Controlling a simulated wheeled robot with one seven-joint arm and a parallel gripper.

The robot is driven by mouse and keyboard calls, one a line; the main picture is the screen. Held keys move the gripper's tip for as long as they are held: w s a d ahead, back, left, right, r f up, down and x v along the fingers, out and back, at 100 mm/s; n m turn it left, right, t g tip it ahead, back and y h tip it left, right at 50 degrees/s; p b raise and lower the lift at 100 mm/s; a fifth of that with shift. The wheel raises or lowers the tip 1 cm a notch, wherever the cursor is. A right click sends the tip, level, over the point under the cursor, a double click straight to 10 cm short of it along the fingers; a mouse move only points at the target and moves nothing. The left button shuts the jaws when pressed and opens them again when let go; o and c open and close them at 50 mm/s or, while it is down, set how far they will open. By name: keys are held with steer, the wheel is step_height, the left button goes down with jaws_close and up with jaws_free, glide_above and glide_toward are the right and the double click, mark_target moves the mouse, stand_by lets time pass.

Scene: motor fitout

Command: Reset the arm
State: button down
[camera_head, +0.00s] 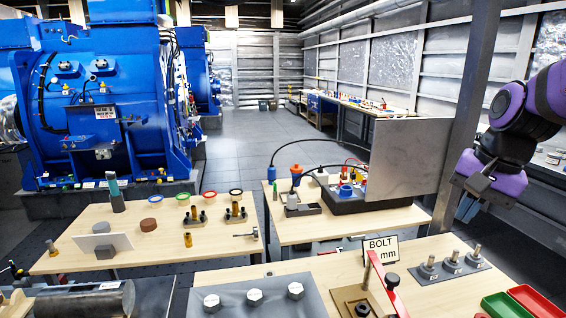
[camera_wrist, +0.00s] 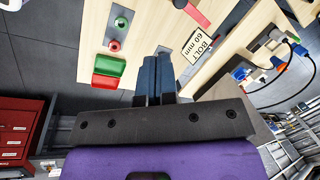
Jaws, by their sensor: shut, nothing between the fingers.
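My arm is folded at the right of the head view, purple and black.
A grey post (camera_head: 463,125) stands close to my arm. The near bench bears a "BOLT mm" sign (camera_head: 381,248), a red-handled tool (camera_head: 385,285), a bolt plate (camera_head: 451,266), and green (camera_head: 506,305) and red (camera_head: 537,299) trays. An upright grey panel (camera_head: 405,158) stands behind.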

steer(key=s+a+r+n+t+h, duration=0.1)
steer(key=s+r+n+t, duration=0.1)
steer(key=s+n, duration=0.3)
steer(key=s+r+n+t+h, duration=0.1)
steer(key=s+r+n, duration=0.15)
steer(key=s, duration=0.45)
steer(key=w+d+f+m+g+y, duration=0.1)
steer(key=w+d+f+m+y, duration=0.4)
steer(key=f, duration=0.4)
steer(key=w+d+f+m+g+y, duration=0.1)
steer(key=w+d+f+m+y, duration=0.3)
steer(key=w+f+m+y, duration=0.3)
steer(key=w+d+f+m+g+y, duration=0.1)
steer(key=w+d+f+m+y, duration=0.3)
steer(key=w+f+m, duration=0.45)
steer(key=a+f+n, duration=0.1)
steer(key=a+f, duration=0.2)
steer(key=a, duration=1)
steer(key=shift+a+f+n, duration=0.2)
steer(key=shift+a+n, duration=0.1)
steer(key=shift+a, duration=0.1)
steer(key=shift+s, duration=0.1)
